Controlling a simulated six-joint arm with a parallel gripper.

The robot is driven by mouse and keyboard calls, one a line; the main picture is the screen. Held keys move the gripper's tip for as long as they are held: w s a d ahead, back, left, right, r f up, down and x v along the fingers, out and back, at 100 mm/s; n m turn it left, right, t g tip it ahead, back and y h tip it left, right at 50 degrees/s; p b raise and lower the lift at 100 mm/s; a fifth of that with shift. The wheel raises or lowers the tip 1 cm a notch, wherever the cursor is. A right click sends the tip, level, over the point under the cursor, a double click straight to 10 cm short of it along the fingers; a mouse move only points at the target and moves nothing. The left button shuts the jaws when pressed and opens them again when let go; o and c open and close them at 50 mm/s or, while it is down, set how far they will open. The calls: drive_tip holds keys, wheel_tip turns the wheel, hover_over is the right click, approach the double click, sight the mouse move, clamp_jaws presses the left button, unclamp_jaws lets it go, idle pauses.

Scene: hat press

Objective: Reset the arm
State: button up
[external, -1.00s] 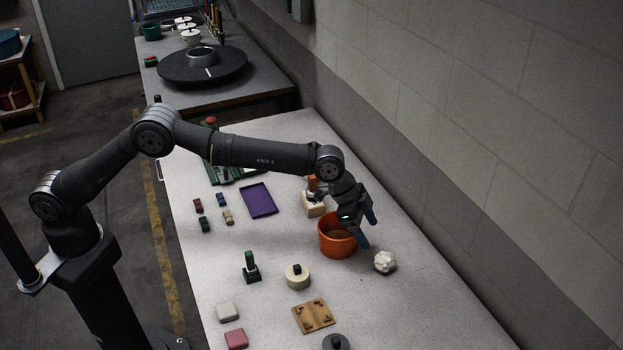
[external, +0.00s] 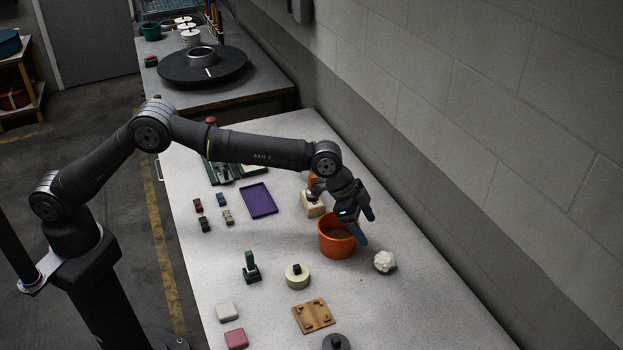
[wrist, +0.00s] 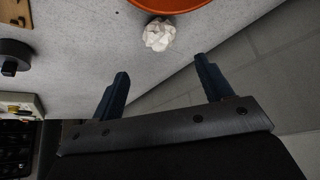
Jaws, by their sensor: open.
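My gripper (external: 366,228) is above the right part of the light grey table (external: 420,318), over the far right rim of an orange pot (external: 336,246). In the wrist view its two blue fingers (wrist: 160,88) are spread wide with nothing between them. The orange pot shows at the top edge of the wrist view (wrist: 172,5). A white crumpled ball (external: 385,261) lies on the table to the right of the pot. In the wrist view the ball (wrist: 159,34) is beyond the fingertips, apart from them.
A cream block with an orange handle (external: 313,205) stands behind the pot. A purple tray (external: 258,200), a round cream piece (external: 297,276), a dark green stamp (external: 250,268) and a wooden plate (external: 313,316) are on the table. A block wall (external: 480,130) runs along the right.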

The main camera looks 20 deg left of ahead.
sight(383, 255)
drive_tip(key=x, duration=1.2)
drive_tip(key=shift+s+a, duration=0.1)
drive_tip(key=shift+r, duration=0.1)
drive_tip(key=w+v, duration=0.1)
drive_tip(key=v, duration=1.1)
drive_tip(key=x, duration=0.7)
drive_tip(key=s+x, duration=0.1)
drive_tip(key=x, duration=0.3)
drive_tip(key=shift+f, duration=0.35)
drive_tip(key=shift+d, duration=0.3)
wheel_tip(383, 255, up, 4)
drive_tip(key=shift+f, duration=0.1)
drive_tip(key=s+a+r, duration=0.3)
drive_tip(key=s+r, duration=0.4)
drive_tip(key=s, duration=0.4)
drive_tip(key=w+a+n+t, duration=0.1)
drive_tip(key=w+a+n, duration=0.2)
drive_tip(key=w, duration=1)
drive_tip(key=w+a+f+n+t+y, duration=0.1)
drive_tip(key=w+a+n, duration=0.2)
drive_tip(key=w+a, duration=0.4)
drive_tip(key=w, duration=0.7)
drive_tip(key=shift+f+t, duration=0.25)
drive_tip(key=shift+t, duration=0.15)
